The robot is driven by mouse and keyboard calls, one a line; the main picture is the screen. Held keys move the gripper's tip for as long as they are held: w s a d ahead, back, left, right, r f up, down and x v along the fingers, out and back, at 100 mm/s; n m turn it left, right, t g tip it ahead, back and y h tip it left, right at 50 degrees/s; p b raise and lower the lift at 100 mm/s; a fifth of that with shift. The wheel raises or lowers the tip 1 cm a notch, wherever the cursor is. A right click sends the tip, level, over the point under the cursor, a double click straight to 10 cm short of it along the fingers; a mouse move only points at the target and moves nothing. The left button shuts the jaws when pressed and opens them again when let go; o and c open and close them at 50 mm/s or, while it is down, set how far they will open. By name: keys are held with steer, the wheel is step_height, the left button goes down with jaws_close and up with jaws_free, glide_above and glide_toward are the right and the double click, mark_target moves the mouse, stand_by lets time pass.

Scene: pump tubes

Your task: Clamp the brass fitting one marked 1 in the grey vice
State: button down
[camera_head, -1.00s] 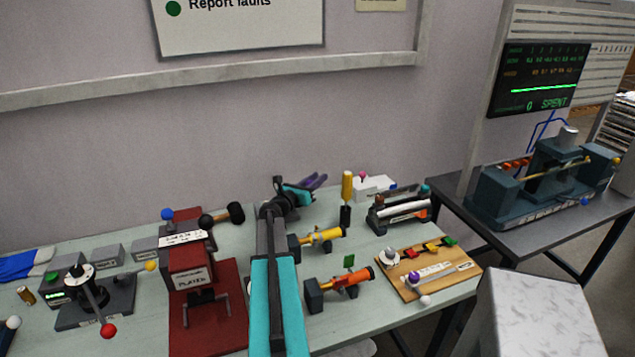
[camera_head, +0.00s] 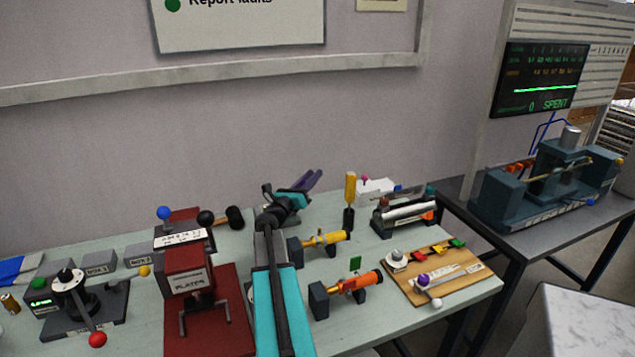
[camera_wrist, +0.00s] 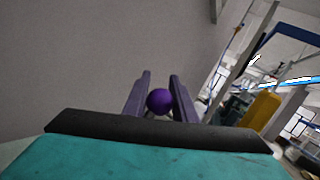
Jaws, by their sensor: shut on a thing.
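My gripper (camera_head: 308,181) has purple fingers and is at the back of the bench, near the wall, with my teal arm reaching up to it. In the wrist view my gripper (camera_wrist: 159,100) has a purple ball (camera_wrist: 159,101) between its fingers and is shut on it. What the ball belongs to is hidden. A small brass-coloured cylinder (camera_head: 10,303), which looks like a brass fitting, stands at the far left of the bench, well away from my gripper. Its mark is too small to read. I cannot surely identify the grey vice; my arm hides part of the bench.
A dark device with a red-ball lever (camera_head: 80,308) stands at left beside a red press (camera_head: 195,285). Orange (camera_head: 355,282) and yellow (camera_head: 328,239) tools stand right of my arm. A wooden board (camera_head: 455,288) lies at right. A second table (camera_head: 460,212) carries a dark machine.

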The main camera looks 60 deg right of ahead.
steer(key=shift+s+r, duration=0.1)
steer(key=c, duration=1.5)
jaws_free()
steer(key=shift+d, duration=0.1)
steer(key=shift+o, duration=0.2)
steer(key=b+v, duration=0.2)
steer(key=v, duration=1)
